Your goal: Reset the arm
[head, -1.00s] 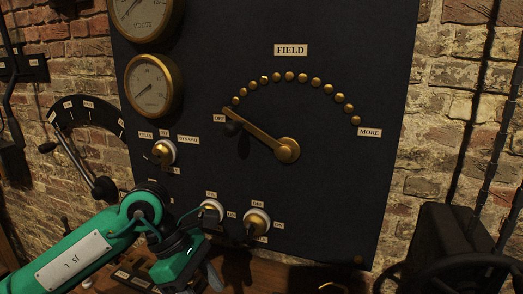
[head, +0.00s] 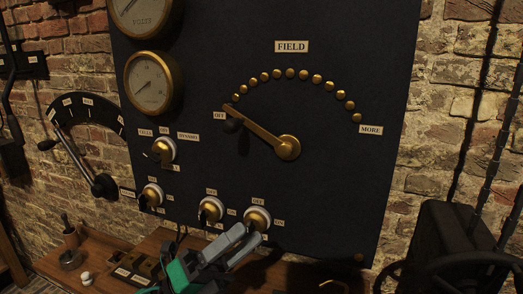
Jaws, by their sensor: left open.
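My left gripper (head: 244,240) comes up from the bottom edge in the head view, green at the wrist with grey fingers. It is open, with its fingertips just below the rightmost lower switch (head: 257,217) on the dark panel (head: 330,210). I cannot tell whether they touch the switch. Nothing shows between the fingers. The brass field arm (head: 260,131) on the panel points up and left, its end by the OFF label (head: 219,116). My right gripper is not in view.
Other brass switches (head: 211,209) sit to the left on the panel, below round gauges (head: 154,83). A wooden bench (head: 110,245) with small items lies below. A dark wheel and box (head: 455,245) stand at the lower right.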

